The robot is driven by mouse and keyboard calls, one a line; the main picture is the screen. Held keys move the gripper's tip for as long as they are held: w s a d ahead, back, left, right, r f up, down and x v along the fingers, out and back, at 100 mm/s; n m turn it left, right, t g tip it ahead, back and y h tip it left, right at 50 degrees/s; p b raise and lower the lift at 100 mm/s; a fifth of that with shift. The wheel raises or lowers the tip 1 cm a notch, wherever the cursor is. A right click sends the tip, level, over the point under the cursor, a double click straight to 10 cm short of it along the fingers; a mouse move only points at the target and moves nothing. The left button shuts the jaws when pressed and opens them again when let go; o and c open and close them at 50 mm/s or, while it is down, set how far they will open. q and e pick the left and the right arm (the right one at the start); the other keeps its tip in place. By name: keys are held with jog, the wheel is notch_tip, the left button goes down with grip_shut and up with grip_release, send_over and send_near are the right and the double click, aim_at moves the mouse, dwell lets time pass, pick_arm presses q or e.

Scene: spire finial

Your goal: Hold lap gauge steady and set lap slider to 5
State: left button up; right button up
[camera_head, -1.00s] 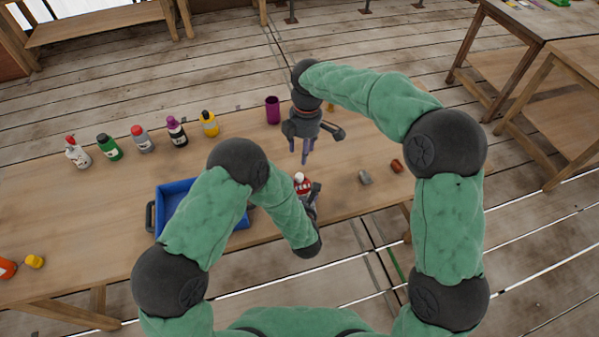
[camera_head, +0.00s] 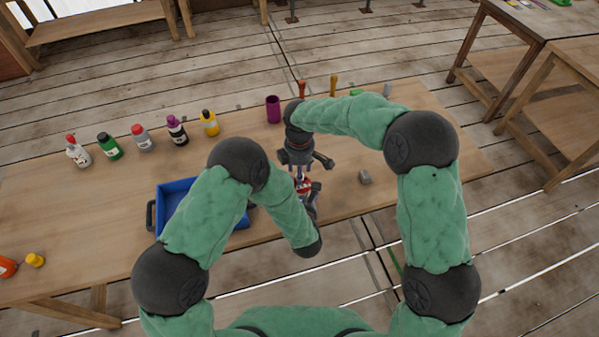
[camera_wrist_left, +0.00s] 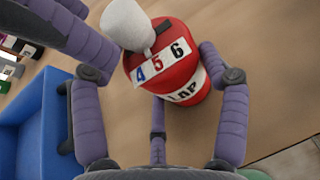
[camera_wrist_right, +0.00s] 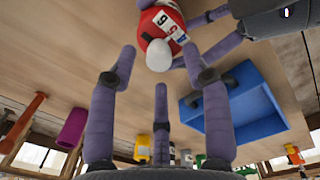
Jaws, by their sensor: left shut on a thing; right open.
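The lap gauge (camera_wrist_left: 187,88) is a red cylinder with a white "LAP" label and a number strip showing 4, 5 and 6. Its white lap slider knob (camera_wrist_left: 124,24) stands out from the top, by the 4 and 5; its exact setting is unclear. My left gripper (camera_head: 311,194) is shut on the gauge near the table's front edge. My right gripper (camera_wrist_right: 158,50) is open above the gauge, its fingertips on either side of the white knob (camera_wrist_right: 159,56). Contact with the knob cannot be told. In the head view the right hand partly hides the gauge (camera_head: 303,185).
A blue tray (camera_head: 172,190) stands just left of the left forearm. Several bottles (camera_head: 142,140) and a purple cup (camera_head: 272,109) line the back. A grey block (camera_head: 364,177) lies to the right. Handled tools (camera_head: 333,84) stand at the back edge.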

pick_arm(q)
jog(key=shift+s+f, duration=0.15)
jog(key=shift+f, duration=0.1)
pick_arm(e)
jog(key=shift+f, duration=0.85)
jog(key=shift+c, duration=0.3)
grip_shut()
jog(key=shift+d, duration=0.15)
jog(key=shift+o, duration=0.3)
grip_release()
